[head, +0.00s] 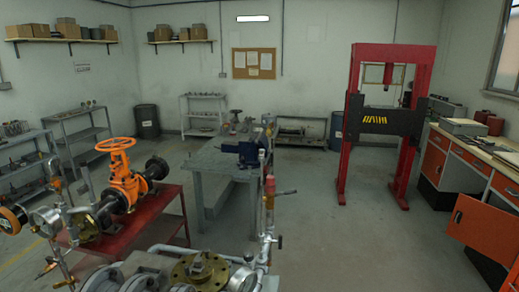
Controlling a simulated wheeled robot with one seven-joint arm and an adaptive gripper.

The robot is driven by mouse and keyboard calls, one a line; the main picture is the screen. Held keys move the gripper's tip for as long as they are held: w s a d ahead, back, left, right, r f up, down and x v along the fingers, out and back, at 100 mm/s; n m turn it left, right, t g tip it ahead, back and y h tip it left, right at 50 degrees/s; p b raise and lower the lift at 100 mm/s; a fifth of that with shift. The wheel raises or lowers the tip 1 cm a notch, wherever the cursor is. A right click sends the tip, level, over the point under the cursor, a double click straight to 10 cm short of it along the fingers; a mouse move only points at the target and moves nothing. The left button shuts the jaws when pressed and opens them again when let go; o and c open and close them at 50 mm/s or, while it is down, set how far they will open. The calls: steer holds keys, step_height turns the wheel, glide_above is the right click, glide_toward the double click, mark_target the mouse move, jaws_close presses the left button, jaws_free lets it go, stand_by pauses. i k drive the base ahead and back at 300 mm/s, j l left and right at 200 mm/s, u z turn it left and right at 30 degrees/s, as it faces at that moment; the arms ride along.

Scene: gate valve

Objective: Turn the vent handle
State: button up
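No part is marked as the vent handle, so I cannot tell for sure which one it is. A thin lever (284,192) sticks out to the right from a vertical pipe fitting (269,188) with a red part, right of centre. An orange gate valve (124,184) with an orange handwheel (116,143) sits on a dark pipe at the left. Small brass fittings and valves stand near a pressure gauge (46,221) at the lower left. My gripper is not in view.
A red bench (165,212) carries the gate valve. Flanges and a brass-coloured flange (200,268) fill the bottom foreground. A grey workbench (213,162) with a blue vise stands behind. A red press (350,140) stands right of centre. The floor between it and the pipes is clear.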

mark_target(280, 242)
steer(key=l+u, duration=0.1)
steer(key=u, duration=0.3)
steer(key=l+u, duration=0.1)
steer(key=u, duration=0.25)
steer(key=i+l+u, duration=0.1)
steer(key=u, duration=0.3)
steer(key=i+l, duration=0.1)
steer(key=l, duration=0.9)
